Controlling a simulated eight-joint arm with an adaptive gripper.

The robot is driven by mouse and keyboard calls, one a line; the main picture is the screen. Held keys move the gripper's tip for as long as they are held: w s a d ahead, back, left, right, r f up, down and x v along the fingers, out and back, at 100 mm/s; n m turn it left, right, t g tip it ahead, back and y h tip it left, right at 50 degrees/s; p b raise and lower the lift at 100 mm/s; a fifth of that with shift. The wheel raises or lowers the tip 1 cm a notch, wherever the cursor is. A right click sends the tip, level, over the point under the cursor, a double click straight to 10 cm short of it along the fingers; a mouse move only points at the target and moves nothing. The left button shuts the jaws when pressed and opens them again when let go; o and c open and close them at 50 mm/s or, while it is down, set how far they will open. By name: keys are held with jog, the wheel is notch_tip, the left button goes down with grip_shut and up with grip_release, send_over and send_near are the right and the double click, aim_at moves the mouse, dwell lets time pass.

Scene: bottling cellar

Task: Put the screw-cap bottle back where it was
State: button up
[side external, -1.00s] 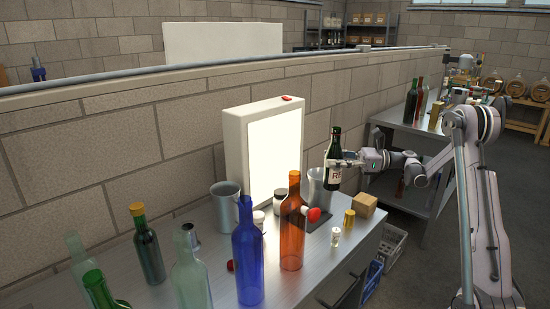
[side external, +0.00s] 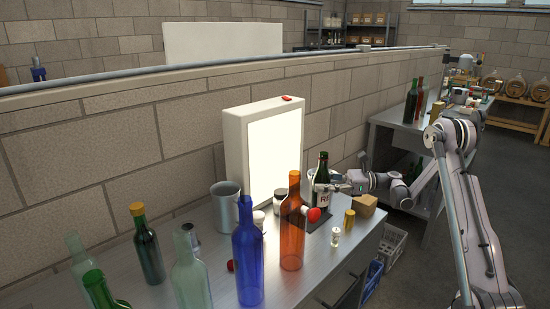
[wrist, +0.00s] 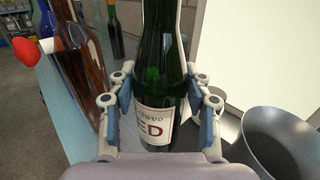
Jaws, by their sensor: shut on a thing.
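My gripper (side external: 330,187) is shut on a dark green bottle (side external: 322,174) with a white label reading "RED". The bottle is upright, low over the far right part of the steel bench (side external: 289,287), near a dark mat (side external: 318,233). Its base is partly hidden behind the amber bottle's red stopper, so I cannot tell if it touches. In the wrist view the fingers (wrist: 164,105) close around the green bottle (wrist: 160,55) from both sides at its label; its neck top is out of frame.
An amber bottle (side external: 291,235) and a blue bottle (side external: 248,265) stand nearer the camera. A metal bucket (wrist: 288,145) is close beside the held bottle. A lit panel (side external: 235,150) stands behind. A wooden block (side external: 364,205) and gold cylinder (side external: 349,219) sit to the right.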

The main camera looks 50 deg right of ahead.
jog(key=w+a+f, duration=0.5)
jog(key=w+f, duration=0.1)
jog(key=f, duration=0.3)
jog(key=shift+w+a, duration=0.15)
jog(key=shift+a, duration=0.1)
jog(key=shift+f, duration=0.15)
jog(key=o, duration=1.5)
jog(key=v, duration=1.2)
jog(key=shift+r, duration=0.2)
